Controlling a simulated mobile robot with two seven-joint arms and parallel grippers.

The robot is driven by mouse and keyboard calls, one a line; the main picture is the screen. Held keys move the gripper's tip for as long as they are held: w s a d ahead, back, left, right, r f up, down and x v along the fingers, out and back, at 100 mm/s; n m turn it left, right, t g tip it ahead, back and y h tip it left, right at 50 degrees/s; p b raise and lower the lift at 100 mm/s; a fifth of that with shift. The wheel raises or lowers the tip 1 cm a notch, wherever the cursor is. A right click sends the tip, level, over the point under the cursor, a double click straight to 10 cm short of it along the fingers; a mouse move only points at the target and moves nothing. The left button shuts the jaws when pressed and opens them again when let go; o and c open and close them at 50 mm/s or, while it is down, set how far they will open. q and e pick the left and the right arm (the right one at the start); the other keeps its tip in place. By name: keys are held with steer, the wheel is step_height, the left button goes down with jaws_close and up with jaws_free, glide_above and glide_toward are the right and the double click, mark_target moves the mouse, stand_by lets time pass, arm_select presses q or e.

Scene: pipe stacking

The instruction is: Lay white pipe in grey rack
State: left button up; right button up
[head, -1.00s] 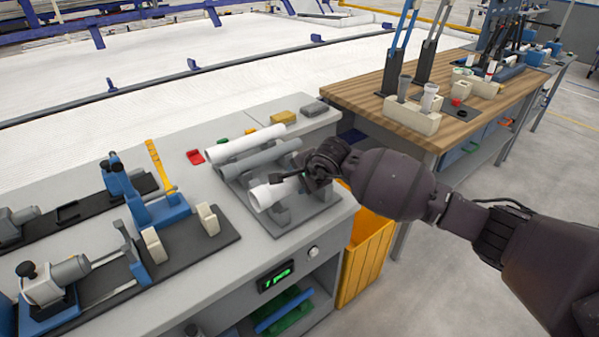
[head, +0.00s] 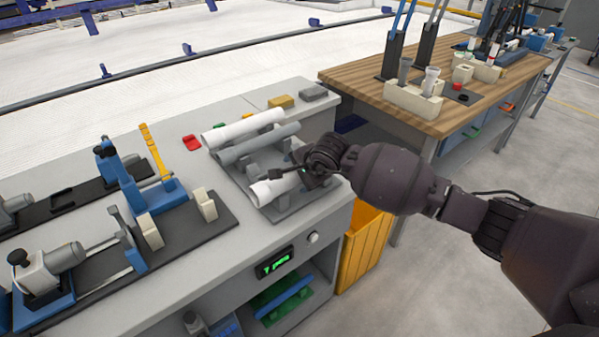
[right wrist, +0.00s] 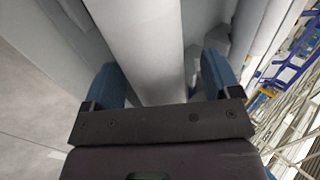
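The grey rack (head: 233,170) sits on the workbench in the head view. A white pipe (head: 243,129) lies along its back, a grey pipe (head: 258,144) lies in the middle, and another white pipe (head: 274,188) lies at the front. My right gripper (head: 299,171) is at the right part of the front white pipe and hides its far end. In the right wrist view, the white pipe (right wrist: 145,50) runs between the two blue fingers (right wrist: 163,80). Gaps show beside the pipe, so the gripper looks open around it. My left gripper is out of view.
Blue clamp fixtures (head: 122,180) stand left of the rack. Small yellow (head: 281,101) and grey (head: 313,92) blocks lie behind it. A yellow bin (head: 362,245) stands below the bench's right end. A wooden table (head: 370,85) with holders is at the right.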

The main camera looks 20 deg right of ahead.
steer(key=p+v, duration=0.1)
steer(key=v, duration=1)
steer(key=shift+p, duration=0.35)
steer(key=shift+w+a, duration=0.1)
